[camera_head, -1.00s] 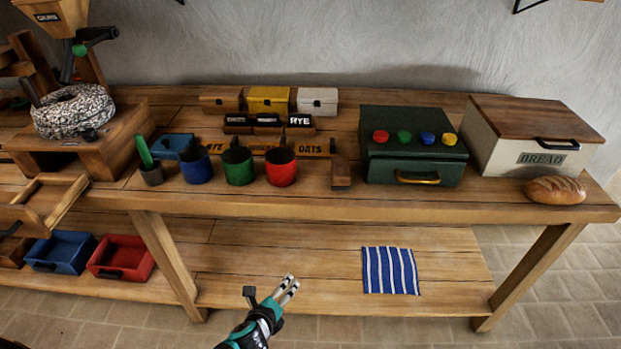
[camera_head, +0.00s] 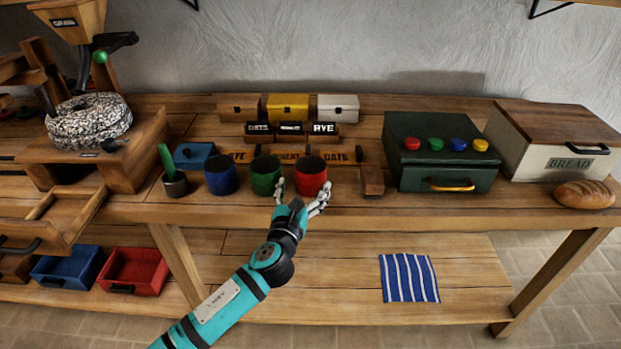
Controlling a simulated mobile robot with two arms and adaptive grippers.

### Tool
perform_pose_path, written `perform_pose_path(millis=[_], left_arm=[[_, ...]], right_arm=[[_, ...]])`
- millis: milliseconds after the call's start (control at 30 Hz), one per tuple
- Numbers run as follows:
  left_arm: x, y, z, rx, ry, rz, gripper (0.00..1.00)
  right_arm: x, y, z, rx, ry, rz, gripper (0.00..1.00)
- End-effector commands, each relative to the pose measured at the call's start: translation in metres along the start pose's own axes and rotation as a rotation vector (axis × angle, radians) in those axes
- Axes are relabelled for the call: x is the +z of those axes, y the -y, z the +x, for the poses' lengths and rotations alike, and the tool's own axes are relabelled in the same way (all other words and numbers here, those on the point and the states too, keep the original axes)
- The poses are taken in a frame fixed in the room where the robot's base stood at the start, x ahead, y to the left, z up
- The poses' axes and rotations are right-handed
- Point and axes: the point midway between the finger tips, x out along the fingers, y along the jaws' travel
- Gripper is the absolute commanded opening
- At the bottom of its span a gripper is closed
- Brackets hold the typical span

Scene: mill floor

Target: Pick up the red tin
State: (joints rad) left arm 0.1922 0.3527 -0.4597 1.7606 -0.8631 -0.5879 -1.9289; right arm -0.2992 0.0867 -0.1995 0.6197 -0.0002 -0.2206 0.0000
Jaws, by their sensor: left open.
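The red tin (camera_head: 311,171) is a small open-topped cylinder standing upright near the front of the table. It is at the right end of a row with a green tin (camera_head: 264,176) and a blue tin (camera_head: 221,175). My left gripper (camera_head: 301,192) is open at the table's front edge, just in front of the red and green tins. One finger reaches near the red tin's lower front and the other is in front of the green tin. I cannot tell whether either finger touches a tin. My right gripper is not in view.
A wooden block (camera_head: 372,181) stands right of the red tin, and a green box (camera_head: 440,150) with coloured knobs is beyond it. Small labelled boxes (camera_head: 322,132) stand behind. A striped cloth (camera_head: 409,277) lies on the lower shelf.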

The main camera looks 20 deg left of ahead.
Motion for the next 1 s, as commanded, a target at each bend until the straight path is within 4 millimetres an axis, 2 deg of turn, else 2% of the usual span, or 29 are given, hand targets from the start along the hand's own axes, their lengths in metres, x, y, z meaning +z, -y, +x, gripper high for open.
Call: perform_pose_path(millis=[267,533,833,867,1000], left_arm=[[0.002,0.000,0.022,0.001,0.000,-0.002,0.87],[0.005,0.002,0.060,0.001,-0.001,-0.002,0.87],[0.005,0.002,0.066,0.000,-0.001,-0.002,0.87],[0.005,0.002,0.066,0.000,-0.001,-0.001,0.85],[0.005,0.002,0.066,0.000,-0.001,-0.001,0.67]], right_arm=[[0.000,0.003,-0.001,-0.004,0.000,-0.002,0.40],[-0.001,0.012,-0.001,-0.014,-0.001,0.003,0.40],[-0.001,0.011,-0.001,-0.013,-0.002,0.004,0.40],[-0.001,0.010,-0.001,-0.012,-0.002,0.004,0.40],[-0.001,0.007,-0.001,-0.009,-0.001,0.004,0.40]])
